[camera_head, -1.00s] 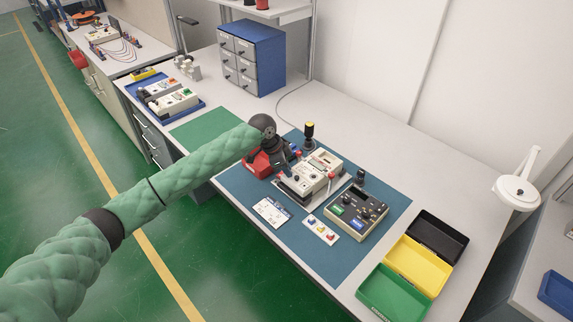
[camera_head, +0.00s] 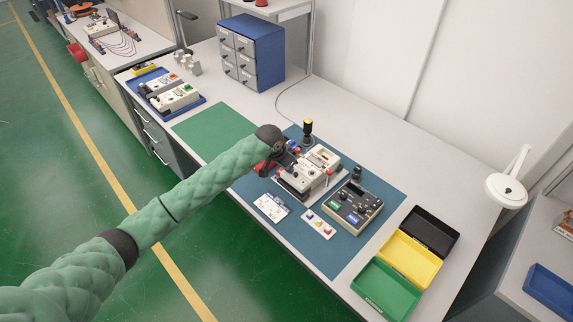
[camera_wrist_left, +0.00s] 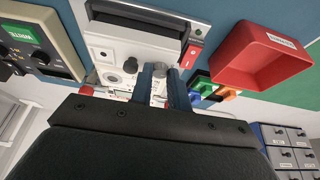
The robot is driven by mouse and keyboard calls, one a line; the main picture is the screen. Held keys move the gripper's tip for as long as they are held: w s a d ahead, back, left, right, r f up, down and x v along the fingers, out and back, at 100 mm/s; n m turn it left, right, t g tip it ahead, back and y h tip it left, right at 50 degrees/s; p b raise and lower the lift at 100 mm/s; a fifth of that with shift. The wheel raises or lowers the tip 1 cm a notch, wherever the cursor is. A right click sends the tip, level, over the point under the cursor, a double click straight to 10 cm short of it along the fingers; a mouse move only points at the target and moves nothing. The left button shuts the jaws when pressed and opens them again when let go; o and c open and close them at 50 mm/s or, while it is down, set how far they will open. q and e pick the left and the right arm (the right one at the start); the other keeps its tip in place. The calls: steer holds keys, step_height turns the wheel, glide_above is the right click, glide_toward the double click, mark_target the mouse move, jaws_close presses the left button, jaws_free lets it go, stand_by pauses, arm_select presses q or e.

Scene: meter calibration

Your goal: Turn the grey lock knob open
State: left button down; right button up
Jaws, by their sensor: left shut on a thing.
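The cream meter (camera_head: 322,158) stands on the blue mat in the head view. Its white front panel (camera_wrist_left: 112,45) fills the upper middle of the left wrist view. The grey lock knob (camera_wrist_left: 159,70) sits on that panel, between my fingertips. My left gripper (camera_wrist_left: 160,76) has its two blue-grey fingers closed around the knob's sides. A darker round knob (camera_wrist_left: 130,65) is just left of the fingers. In the head view my left gripper (camera_head: 287,160) is at the meter's left end, and its wrist partly hides the contact. My right gripper is not in view.
A red bin (camera_wrist_left: 262,55) lies close beside the meter. A dark device with green and blue labels (camera_head: 353,208) stands on the right of the blue mat (camera_head: 335,255). Black, yellow and green trays (camera_head: 388,290) line the table's right front.

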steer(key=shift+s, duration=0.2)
arm_select(q)
steer(key=c, duration=1.3)
jaws_free()
steer(key=shift+r, duration=0.15)
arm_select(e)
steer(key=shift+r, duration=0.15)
